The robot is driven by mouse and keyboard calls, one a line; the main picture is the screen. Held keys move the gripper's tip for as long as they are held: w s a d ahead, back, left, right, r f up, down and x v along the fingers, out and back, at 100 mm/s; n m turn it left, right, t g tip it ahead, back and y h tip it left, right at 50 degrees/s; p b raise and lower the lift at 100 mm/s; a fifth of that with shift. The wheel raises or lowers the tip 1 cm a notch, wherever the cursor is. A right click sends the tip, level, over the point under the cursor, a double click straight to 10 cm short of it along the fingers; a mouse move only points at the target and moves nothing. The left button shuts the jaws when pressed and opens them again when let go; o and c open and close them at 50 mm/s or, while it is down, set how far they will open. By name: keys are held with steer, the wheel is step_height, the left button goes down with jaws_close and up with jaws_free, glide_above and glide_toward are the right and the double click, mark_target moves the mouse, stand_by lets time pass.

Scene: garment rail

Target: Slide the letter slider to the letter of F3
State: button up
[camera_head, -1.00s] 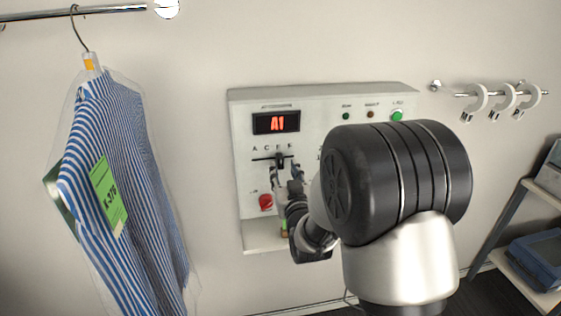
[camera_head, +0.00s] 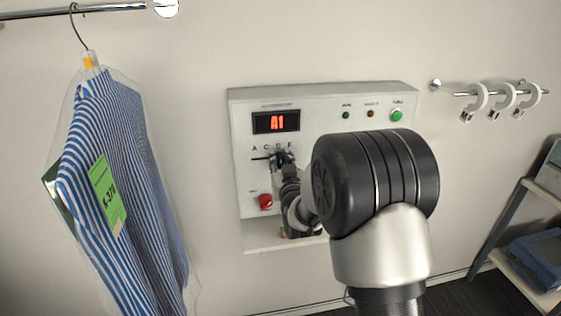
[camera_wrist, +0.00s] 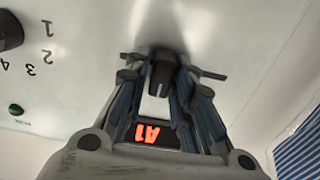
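The letter slider's dark knob (camera_wrist: 162,72) shows in the wrist view between the two fingers of my gripper (camera_wrist: 158,78). The fingers stand apart on either side of it, with a visible gap on the left; contact on the right is unclear. In the head view my gripper (camera_head: 281,160) covers the knob and part of the slot (camera_head: 259,158), below the row of letters. The display (camera_head: 276,122) reads A1 in red; it also shows upside down in the wrist view (camera_wrist: 147,134).
The panel (camera_head: 330,99) also has a red knob (camera_head: 265,202) and a green button (camera_head: 397,115). A numbered black dial (camera_wrist: 9,30) shows in the wrist view. A striped shirt (camera_head: 130,170) hangs left. White rings (camera_head: 477,97) and a shelf (camera_head: 535,281) are right.

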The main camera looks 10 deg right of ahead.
mark_target(291, 153)
jaws_close()
steer(key=shift+d, duration=0.1)
steer(key=d+b, duration=0.2)
steer(key=d, duration=0.2)
steer(key=shift+a, duration=0.2)
steer(key=shift+o, duration=1.8)
jaws_free()
steer(key=shift+d, duration=0.2)
steer(key=shift+o, duration=0.3)
steer(key=shift+a, duration=0.1)
